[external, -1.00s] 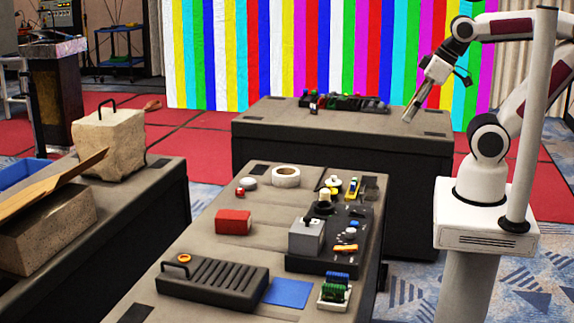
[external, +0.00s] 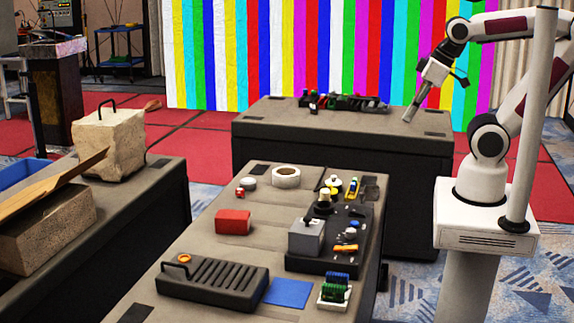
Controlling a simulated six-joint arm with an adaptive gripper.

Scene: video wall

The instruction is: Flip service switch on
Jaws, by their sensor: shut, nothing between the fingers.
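My gripper (external: 410,117) is shut and empty, pointing down just above the right part of the far table. A dark panel with small coloured parts (external: 343,103) lies on the far table, left of my gripper and apart from it. A grey box with a black lever (external: 307,236) stands on a black board (external: 355,215) on the near table, with a yellow part and a blue knob beside it. I cannot tell which of these parts is the service switch.
The near table holds a red block (external: 233,222), a white tape roll (external: 286,177), a ribbed black case (external: 212,282) and a blue square (external: 288,292). The far table top (external: 270,117) is bare at its left. A striped video wall (external: 250,50) stands behind.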

